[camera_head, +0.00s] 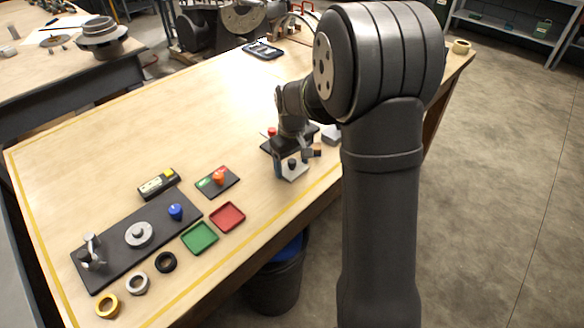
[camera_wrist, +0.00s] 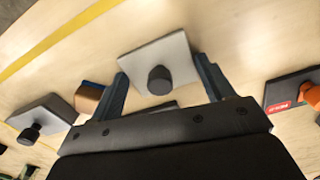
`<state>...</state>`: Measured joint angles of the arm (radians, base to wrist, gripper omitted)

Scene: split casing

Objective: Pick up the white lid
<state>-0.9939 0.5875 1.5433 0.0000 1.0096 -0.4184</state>
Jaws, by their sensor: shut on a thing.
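The white lid (camera_wrist: 180,58) is a pale square plate with a dark round knob, in the upper middle of the wrist view. My gripper (camera_wrist: 162,70) has one finger at each side of this lid and is shut on it. In the head view the lid (camera_head: 295,175) shows just below my gripper (camera_head: 291,161), close to the table's right edge. Whether the lid touches the table is hard to tell. A second pale grey plate with a dark knob (camera_wrist: 45,115) lies at the left of the wrist view.
A brown-and-blue block (camera_wrist: 90,98) lies left of my gripper. A dark box with an orange knob (camera_wrist: 290,90) stands to the right. In the head view, a green tray (camera_head: 200,238), a red tray (camera_head: 228,216) and a dark fixture board (camera_head: 115,255) are at the lower left. The table's middle is clear.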

